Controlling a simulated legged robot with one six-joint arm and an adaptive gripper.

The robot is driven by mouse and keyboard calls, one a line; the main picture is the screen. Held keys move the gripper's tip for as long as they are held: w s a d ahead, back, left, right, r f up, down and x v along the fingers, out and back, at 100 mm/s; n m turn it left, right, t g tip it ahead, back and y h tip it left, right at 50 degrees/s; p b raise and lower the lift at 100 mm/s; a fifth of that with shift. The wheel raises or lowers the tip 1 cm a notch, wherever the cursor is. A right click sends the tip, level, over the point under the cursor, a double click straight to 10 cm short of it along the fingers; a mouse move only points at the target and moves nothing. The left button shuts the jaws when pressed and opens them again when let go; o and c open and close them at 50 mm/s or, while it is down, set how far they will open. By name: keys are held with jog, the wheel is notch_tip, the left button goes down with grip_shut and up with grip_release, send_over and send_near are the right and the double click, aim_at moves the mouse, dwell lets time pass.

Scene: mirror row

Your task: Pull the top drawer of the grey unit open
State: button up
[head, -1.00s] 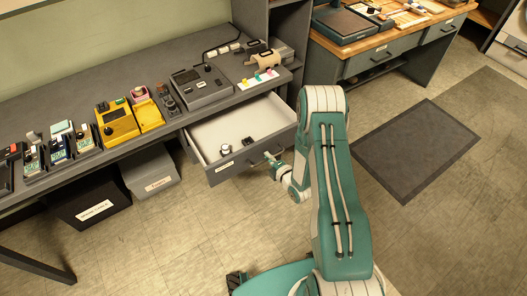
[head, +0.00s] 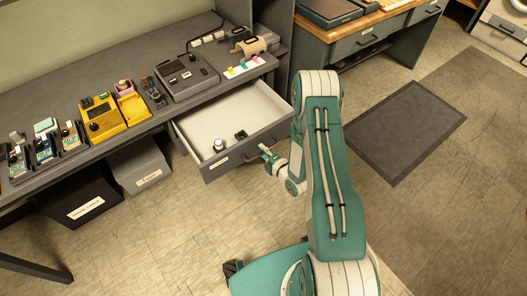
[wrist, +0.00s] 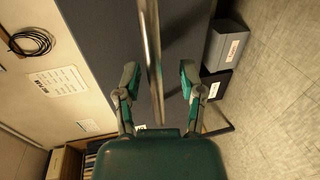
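The top drawer (head: 225,115) of the grey unit (head: 85,70) stands pulled out in the head view, its pale inside showing. Its grey front (head: 232,158) carries a label and a bar handle. My gripper (head: 268,155) is at the handle, partly hidden by my arm. In the wrist view, the metal bar handle (wrist: 151,50) runs between the two fingers of my gripper (wrist: 158,75). The fingers are apart, with a visible gap on each side of the bar. The dark drawer front (wrist: 100,30) lies behind the bar.
A small round item (head: 219,145) and a dark item (head: 240,135) lie in the drawer. A grey bin (head: 140,165) and a black bin (head: 80,200) stand under the worktop. A dark floor mat (head: 405,130) lies to the right. The floor before the drawer is clear.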

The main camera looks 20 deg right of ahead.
jog(key=v, duration=1.2)
jog(key=shift+w, duration=0.1)
jog(key=w+d+r+m+g+h, duration=0.2)
jog(key=w+r+g, duration=0.1)
jog(key=w+r, duration=0.45)
notch_tip(320, 180, up, 14)
jog(key=m+g+h, duration=0.2)
jog(key=m+h, duration=0.2)
jog(key=m, duration=0.3)
jog(key=s+a+r+m+g, duration=0.1)
jog(key=s+a+r+m, duration=0.2)
jog(key=s, duration=0.4)
jog(key=s+a+r+m+g, duration=0.1)
jog(key=s+a+r+m, duration=0.2)
jog(key=s+r+m, duration=0.2)
jog(key=s+a+r+m+g+y, duration=0.1)
jog(key=s+a+r+m+g, duration=0.1)
jog(key=s+r, duration=0.7)
jog(key=s+a+m, duration=0.1)
jog(key=s+m, duration=0.1)
jog(key=shift+m, duration=0.3)
